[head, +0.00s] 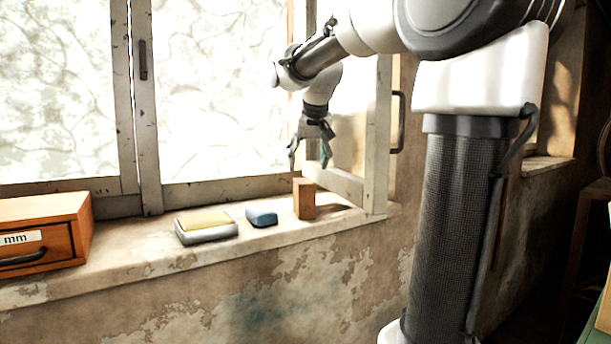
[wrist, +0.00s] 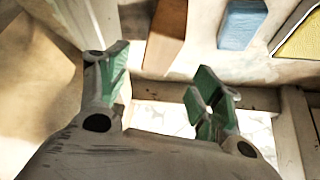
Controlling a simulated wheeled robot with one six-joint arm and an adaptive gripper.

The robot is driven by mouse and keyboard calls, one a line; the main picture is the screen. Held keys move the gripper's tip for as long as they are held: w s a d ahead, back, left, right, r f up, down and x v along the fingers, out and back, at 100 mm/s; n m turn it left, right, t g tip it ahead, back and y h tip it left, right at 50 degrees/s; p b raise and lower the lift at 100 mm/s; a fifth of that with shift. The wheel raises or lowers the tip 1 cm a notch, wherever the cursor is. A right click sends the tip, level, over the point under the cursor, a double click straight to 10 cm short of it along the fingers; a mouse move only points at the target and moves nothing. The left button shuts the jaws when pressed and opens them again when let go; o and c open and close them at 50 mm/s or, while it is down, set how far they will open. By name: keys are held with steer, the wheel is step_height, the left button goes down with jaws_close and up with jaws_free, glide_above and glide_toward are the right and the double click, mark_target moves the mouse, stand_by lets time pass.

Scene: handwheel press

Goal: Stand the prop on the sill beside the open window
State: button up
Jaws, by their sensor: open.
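The prop, a small brown wooden block (head: 304,199), stands upright on the pale stone sill (head: 150,262), beside the open window sash (head: 376,150). In the wrist view the block (wrist: 166,35) shows beyond my fingers, near the top middle. My gripper (head: 309,160) hangs above the block, pointing down, its fingers spread and empty. In the wrist view my gripper (wrist: 160,92) shows its two green-padded fingertips apart with nothing between them. The block appears clear of both fingers.
A blue block (head: 261,217) and a yellow-topped sponge in a grey dish (head: 207,226) lie left of the prop. A wooden drawer box (head: 45,228) marked "mm" stands at the far left. The sash handle (head: 399,121) is to the right of my gripper. The front strip of sill is clear.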

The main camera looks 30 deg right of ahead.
steer(key=s+a+f+n, duration=0.1)
steer(key=s+a+f, duration=0.1)
steer(key=s+f, duration=0.3)
steer(key=s+a+f+n+g+y, duration=0.1)
steer(key=s+f, duration=0.5)
steer(key=s, duration=0.6)
steer(key=s+a+f+n+g+y, duration=0.1)
steer(key=s+a+f+n, duration=0.1)
steer(key=s+a+f, duration=0.2)
steer(key=s+f, duration=0.2)
steer(key=s, duration=0.2)
steer(key=shift+s, duration=0.25)
